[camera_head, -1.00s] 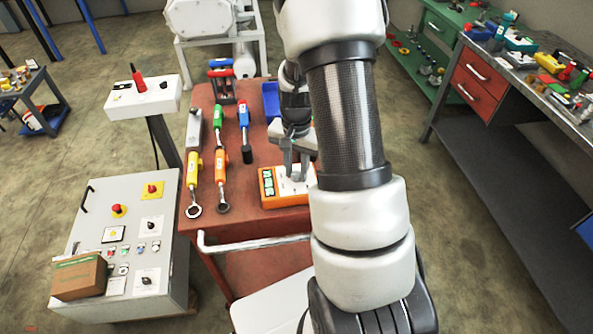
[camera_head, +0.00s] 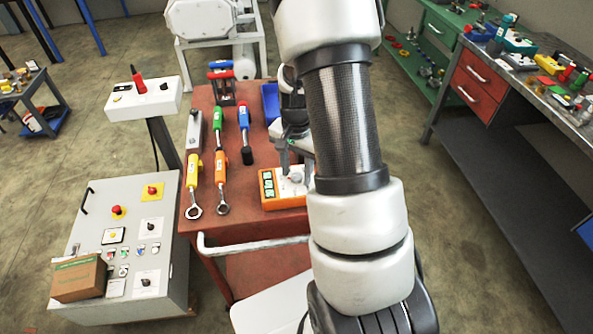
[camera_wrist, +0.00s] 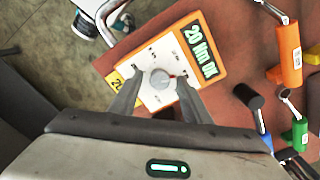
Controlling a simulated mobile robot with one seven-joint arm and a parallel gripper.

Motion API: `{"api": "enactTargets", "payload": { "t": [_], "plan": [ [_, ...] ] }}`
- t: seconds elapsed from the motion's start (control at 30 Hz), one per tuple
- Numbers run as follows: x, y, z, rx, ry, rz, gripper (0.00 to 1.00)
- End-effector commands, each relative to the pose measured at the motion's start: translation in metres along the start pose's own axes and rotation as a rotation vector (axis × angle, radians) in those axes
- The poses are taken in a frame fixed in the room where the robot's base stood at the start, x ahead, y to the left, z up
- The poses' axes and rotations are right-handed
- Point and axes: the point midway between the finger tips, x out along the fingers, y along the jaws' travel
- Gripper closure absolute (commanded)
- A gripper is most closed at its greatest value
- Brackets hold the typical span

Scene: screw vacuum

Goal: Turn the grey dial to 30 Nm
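The orange torque tester (camera_head: 270,203) lies at the front right of the red cart, partly hidden by my arm. In the wrist view its orange case (camera_wrist: 207,45) has a green display (camera_wrist: 201,50) reading "20 Nm OK". The grey dial (camera_wrist: 160,78) sits on its white face plate, with small marks around it; it also shows in the head view (camera_head: 296,177). My gripper (camera_wrist: 161,76) is open, one finger on each side of the dial, with visible gaps. In the head view my gripper (camera_head: 296,171) is over the tester.
Several coloured torque wrenches (camera_head: 220,165) lie left of the tester on the red cart (camera_head: 240,188). A blue bin (camera_head: 270,97) stands behind. A grey control cabinet (camera_head: 97,210) with a cardboard box (camera_head: 79,277) stands left. A workbench (camera_head: 500,110) is at right.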

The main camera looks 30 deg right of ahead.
Motion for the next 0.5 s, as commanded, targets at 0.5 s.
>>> {"api": "enactTargets", "payload": {
  "t": [0.5],
  "plan": [
    [-0.045,-0.002,-0.001,-0.002,0.006,-0.005,0.56]
  ]
}}
